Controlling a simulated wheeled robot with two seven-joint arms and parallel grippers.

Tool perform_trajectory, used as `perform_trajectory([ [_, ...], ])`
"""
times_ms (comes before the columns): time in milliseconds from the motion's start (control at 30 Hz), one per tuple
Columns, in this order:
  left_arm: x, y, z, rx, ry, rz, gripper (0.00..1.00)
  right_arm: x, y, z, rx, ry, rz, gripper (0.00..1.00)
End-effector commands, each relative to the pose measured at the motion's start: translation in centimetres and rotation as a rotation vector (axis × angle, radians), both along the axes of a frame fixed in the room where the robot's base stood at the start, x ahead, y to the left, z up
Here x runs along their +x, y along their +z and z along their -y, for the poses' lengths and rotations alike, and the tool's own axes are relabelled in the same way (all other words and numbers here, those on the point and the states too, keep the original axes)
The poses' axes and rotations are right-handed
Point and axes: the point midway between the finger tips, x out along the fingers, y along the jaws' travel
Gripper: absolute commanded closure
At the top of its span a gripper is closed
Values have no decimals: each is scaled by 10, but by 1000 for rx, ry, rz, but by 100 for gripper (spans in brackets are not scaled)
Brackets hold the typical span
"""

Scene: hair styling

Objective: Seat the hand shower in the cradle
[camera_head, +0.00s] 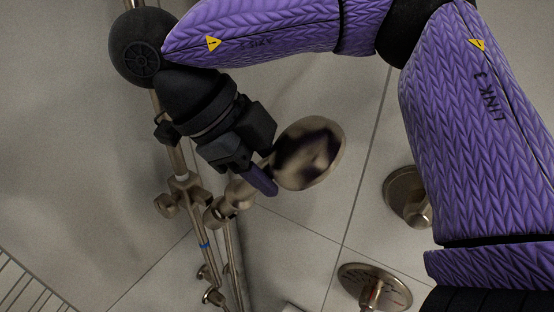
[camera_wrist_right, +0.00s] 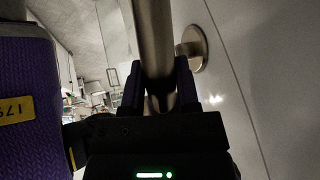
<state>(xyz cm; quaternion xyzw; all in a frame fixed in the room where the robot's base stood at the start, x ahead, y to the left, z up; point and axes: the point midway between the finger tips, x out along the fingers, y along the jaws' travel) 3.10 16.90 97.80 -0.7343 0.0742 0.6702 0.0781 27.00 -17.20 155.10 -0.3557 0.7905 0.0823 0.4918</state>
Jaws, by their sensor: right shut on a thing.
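The hand shower (camera_head: 310,152) shows in the head view as a round, shiny bronze-grey head, tilted, right of my right gripper (camera_head: 258,178). Its handle runs down-left behind the dark fingers and is partly hidden. In the right wrist view the metal handle (camera_wrist_right: 154,40) lies between the two fingers of my right gripper (camera_wrist_right: 160,82), which is shut on it. The cradle (camera_head: 216,213) appears to be the fitting on the rail, just below-left of the fingers. The handle's lower end is close to it; I cannot tell whether it is inside. My left gripper is out of view.
A metal rail (camera_head: 204,246) with a blue band and a side knob (camera_head: 166,205) runs down the tiled wall beside the gripper. A round wall fitting (camera_head: 405,190) and a round valve plate (camera_head: 374,285) sit to the right. A slatted grate (camera_head: 25,285) is at lower left.

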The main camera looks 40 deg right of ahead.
Motion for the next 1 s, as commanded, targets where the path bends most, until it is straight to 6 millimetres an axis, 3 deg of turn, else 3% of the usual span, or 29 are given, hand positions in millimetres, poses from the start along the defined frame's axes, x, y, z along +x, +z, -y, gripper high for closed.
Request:
perform_trajectory([
  [600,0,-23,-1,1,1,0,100,26,-42,-11,1,-1,0,100],
  [1000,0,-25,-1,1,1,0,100,31,-47,-13,1,-1,0,100],
])
